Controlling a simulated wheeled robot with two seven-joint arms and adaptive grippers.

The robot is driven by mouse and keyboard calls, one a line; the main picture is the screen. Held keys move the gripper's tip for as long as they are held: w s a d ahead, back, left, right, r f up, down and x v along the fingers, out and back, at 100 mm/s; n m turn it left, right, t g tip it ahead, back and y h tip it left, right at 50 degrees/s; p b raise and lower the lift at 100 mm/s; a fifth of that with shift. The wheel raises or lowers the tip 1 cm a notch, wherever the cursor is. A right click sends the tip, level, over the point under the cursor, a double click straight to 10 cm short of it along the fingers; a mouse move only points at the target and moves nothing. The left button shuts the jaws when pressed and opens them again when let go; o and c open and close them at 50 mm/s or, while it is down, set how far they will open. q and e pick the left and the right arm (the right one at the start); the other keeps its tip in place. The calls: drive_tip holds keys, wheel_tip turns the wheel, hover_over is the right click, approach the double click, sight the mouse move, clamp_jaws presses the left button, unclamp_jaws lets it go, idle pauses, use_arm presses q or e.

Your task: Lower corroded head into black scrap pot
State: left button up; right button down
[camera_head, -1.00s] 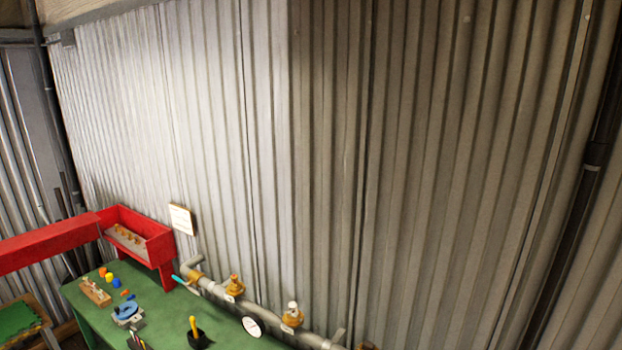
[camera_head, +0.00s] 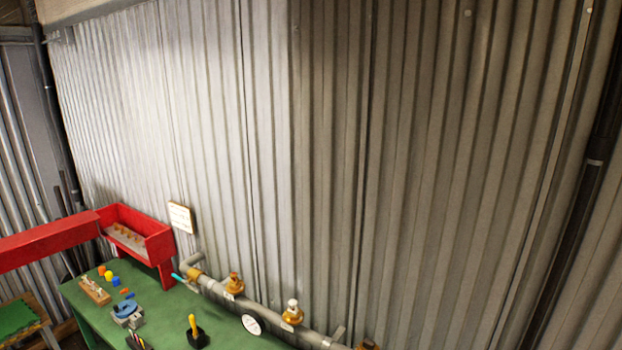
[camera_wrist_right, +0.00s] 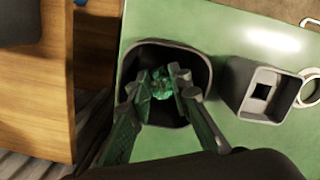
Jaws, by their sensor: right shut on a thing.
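The corroded head (camera_wrist_right: 161,84) is a small, rough, green lump between the fingertips of my right gripper (camera_wrist_right: 163,76) in the right wrist view. The gripper is shut on it. The black scrap pot (camera_wrist_right: 148,50) is a dark, rounded-square container on the green bench top. The head and fingertips appear within the outline of its mouth. How deep they are is hard to tell, and the fingers hide part of the pot. Neither gripper shows in the head view.
A grey square holder (camera_wrist_right: 256,90) stands right of the pot, with a pale ring (camera_wrist_right: 308,88) beyond it. A wooden box side (camera_wrist_right: 40,90) is at left. The head view shows the green bench (camera_head: 160,318), a red tray (camera_head: 158,245) and a pipe with brass fittings (camera_head: 268,312).

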drive_tip(key=c, duration=1.7)
unclamp_jaws()
